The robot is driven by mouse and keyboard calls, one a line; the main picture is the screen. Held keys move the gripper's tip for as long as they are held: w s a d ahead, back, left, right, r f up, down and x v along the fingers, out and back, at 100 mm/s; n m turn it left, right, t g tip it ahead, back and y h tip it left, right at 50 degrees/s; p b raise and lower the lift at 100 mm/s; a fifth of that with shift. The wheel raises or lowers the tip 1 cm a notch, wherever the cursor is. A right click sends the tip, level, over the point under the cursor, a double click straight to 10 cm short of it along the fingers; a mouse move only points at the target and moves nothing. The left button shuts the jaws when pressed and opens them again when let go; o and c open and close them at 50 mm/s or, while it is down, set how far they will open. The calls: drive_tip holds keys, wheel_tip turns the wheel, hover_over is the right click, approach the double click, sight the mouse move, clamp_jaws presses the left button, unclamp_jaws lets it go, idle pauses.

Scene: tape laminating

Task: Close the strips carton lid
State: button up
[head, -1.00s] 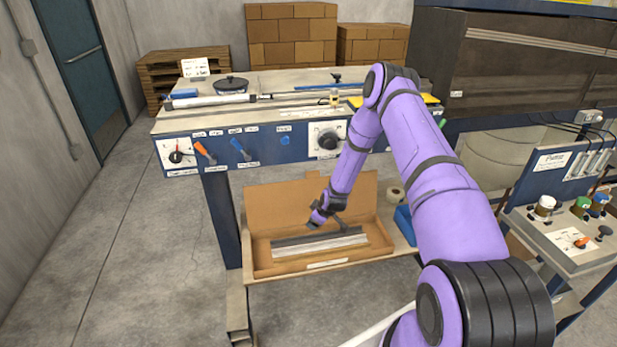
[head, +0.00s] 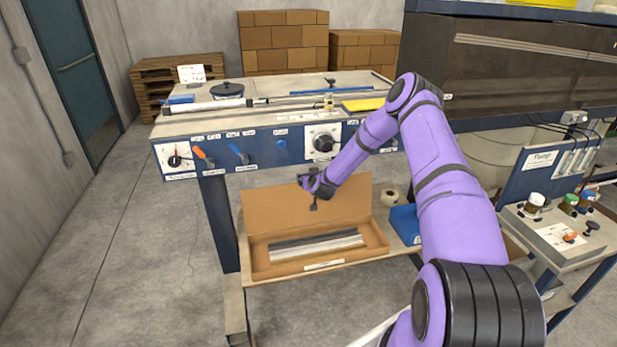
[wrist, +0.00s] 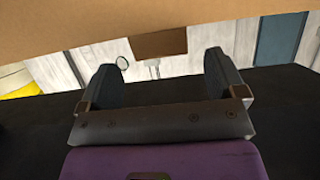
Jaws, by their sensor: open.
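The strips carton (head: 261,272) is a long brown cardboard box on the low shelf under the bench. Its lid (head: 345,200) stands open, leaning up at the back edge. Grey and dark strips (head: 315,244) lie inside. My gripper (head: 308,192) is open and empty, above the strips and in front of the raised lid, overlapping it in the head view. I cannot tell if it touches the lid. In the wrist view, the two dark fingers (wrist: 167,68) are spread apart, with a cardboard band (wrist: 90,25), likely the lid, across the top.
The bench front (head: 265,145) with its knobs and levers overhangs the shelf. A tape roll (head: 390,197) and a blue bin (head: 405,224) sit just right of the carton. A bench leg (head: 220,220) stands at its left. The floor in front is clear.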

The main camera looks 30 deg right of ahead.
drive_tip(key=shift+x, duration=2.1)
